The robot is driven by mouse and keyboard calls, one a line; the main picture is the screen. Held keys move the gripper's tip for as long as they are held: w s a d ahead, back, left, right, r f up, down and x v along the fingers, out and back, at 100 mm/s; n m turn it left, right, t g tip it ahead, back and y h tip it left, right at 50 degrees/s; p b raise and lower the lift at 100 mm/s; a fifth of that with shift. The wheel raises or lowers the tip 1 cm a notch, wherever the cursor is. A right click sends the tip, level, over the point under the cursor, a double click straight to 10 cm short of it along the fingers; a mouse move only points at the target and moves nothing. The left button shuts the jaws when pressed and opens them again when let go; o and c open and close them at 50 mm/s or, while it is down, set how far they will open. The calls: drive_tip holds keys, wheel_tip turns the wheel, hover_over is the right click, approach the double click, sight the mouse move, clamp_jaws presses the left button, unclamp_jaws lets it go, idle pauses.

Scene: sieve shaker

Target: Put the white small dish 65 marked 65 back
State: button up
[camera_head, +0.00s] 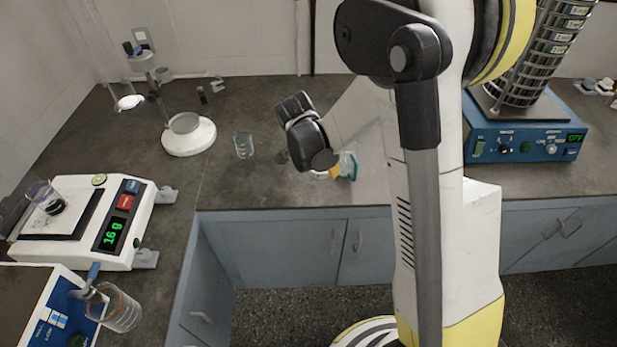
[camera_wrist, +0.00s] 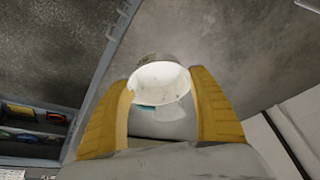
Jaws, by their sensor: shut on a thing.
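A small white round dish (camera_wrist: 160,76) sits between the two yellow fingers of my gripper (camera_wrist: 162,96) in the wrist view. The fingers are shut on its sides, with the counter below it. The mark 65 cannot be read. In the head view my gripper (camera_head: 336,172) is near the front edge of the counter, right of centre, partly hidden by my own wrist. The dish is mostly hidden there.
A glass beaker (camera_head: 244,145) stands left of my gripper. A clear thing with a teal rim (camera_head: 349,163) is close beside my fingers. A white round-based stand (camera_head: 189,138), a scale reading 16 g (camera_head: 85,222) and a sieve shaker (camera_head: 530,135) are further off. The counter (camera_head: 270,185) is clear in front.

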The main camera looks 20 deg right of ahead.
drive_tip(key=b, duration=0.3)
hover_over(294, 176)
drive_tip(key=a, duration=0.1)
drive_tip(key=f, duration=0.6)
drive_tip(key=shift+s+f, duration=0.25)
drive_tip(key=shift+f, duration=0.1)
drive_tip(key=shift+f+b, duration=0.85)
drive_tip(key=shift+f, duration=1.05)
drive_tip(key=shift+f, duration=0.25)
drive_tip(key=o, duration=1.2)
drive_tip(key=shift+r, duration=0.1)
